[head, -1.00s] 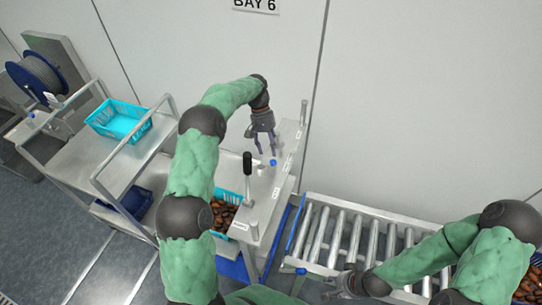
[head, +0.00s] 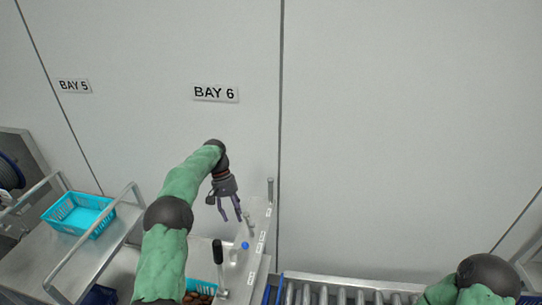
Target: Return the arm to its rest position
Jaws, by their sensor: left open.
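My left gripper (head: 231,209) is open and empty, with its fingers pointing down. It is above the steel panel (head: 256,232) with the blue knob and small labels. My left arm rises from the bottom of the head view, with green sleeves and dark joints. My right arm shows only as a green sleeve and dark joint at the bottom right; its gripper is out of the picture.
A black-handled lever (head: 218,252) and a blue knob (head: 245,245) stand on the panel. A crate of dates (head: 205,287) is partly hidden beside my arm. A turquoise basket (head: 78,214) sits on a steel cart at left. A roller conveyor (head: 345,291) runs along the bottom right.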

